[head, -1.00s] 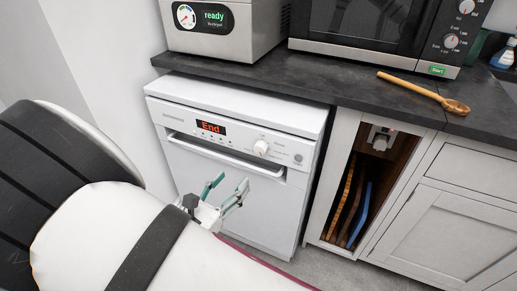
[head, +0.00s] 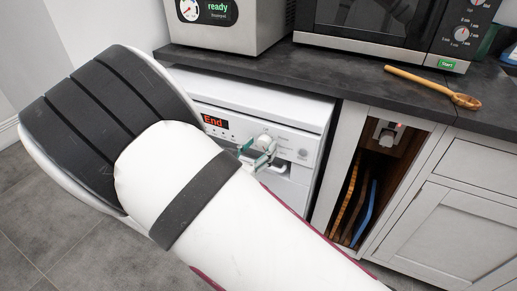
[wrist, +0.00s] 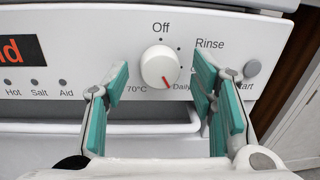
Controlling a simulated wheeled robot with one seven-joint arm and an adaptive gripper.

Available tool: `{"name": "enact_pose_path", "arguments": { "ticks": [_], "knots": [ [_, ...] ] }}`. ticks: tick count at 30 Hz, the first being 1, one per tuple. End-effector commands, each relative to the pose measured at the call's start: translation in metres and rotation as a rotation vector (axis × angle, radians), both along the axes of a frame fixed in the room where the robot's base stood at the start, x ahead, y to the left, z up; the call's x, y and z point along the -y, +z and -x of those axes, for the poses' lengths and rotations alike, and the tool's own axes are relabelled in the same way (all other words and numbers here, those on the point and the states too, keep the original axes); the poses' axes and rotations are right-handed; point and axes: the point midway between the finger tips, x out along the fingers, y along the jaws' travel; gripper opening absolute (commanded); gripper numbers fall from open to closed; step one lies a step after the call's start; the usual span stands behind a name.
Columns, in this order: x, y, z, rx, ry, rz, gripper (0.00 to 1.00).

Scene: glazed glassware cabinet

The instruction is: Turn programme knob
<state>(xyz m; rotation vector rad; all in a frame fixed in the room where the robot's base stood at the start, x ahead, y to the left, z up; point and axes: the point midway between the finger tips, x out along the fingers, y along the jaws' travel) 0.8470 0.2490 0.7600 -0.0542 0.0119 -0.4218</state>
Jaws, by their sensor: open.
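The programme knob (wrist: 160,67) is round and white, on the white front panel of the dishwasher (head: 310,140). In the wrist view its red pointer line aims down and slightly right, near "Daily", with "Off" above and "Rinse" at upper right. In the head view the knob (head: 265,141) shows just above my fingers. My gripper (wrist: 163,95) is open, its green-padded fingers to the left and right of the knob in the picture. Whether they touch it I cannot tell. In the head view my gripper (head: 256,155) is partly hidden by my arm.
The panel has a red "End" display (head: 215,121) and a round Start button (wrist: 252,68). A handle recess (wrist: 150,118) lies below. The dark worktop (head: 300,75) overhangs above, bearing a microwave (head: 375,30) and a wooden spoon (head: 430,86). An open niche (head: 375,165) is at right.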

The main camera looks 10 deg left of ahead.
Motion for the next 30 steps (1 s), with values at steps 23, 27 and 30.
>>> {"name": "enact_pose_path", "arguments": {
  "ticks": [23,27,30],
  "knots": [
    [0.0000,0.0012,0.0004,-0.023,-0.001,0.064,0.03],
    [0.0004,0.0017,0.0009,-0.053,0.000,0.146,0.03],
    [0.0003,0.0018,0.0011,-0.081,0.000,0.222,0.03]
  ]
}}
